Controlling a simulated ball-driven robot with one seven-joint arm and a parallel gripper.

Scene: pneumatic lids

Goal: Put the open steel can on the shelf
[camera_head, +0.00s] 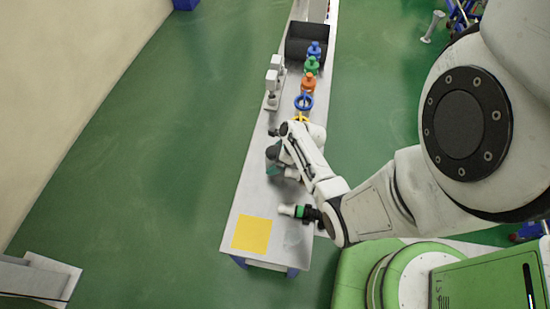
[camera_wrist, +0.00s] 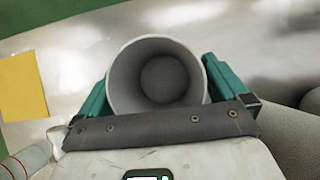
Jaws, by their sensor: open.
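The open steel can (camera_wrist: 120,88) is a grey, round-mouthed can seen from above in the wrist view, its dark inside facing the camera. My gripper (camera_wrist: 160,82) has its two teal fingers on either side of the can, one left and one right. The jaws are open around it, and the can's lower part is hidden. In the head view my gripper (camera_head: 273,166) is low over the long table, partly hidden by my arm. I cannot clearly make out the can or pick out a shelf there.
The long grey table (camera_head: 237,207) has a yellow square (camera_head: 250,233) at its near end. A white cylinder with a green band (camera_head: 292,211) lies near my arm. Farther back stand coloured bottle-like items (camera_head: 309,84), a white device (camera_head: 272,92) and a black box (camera_head: 298,47).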

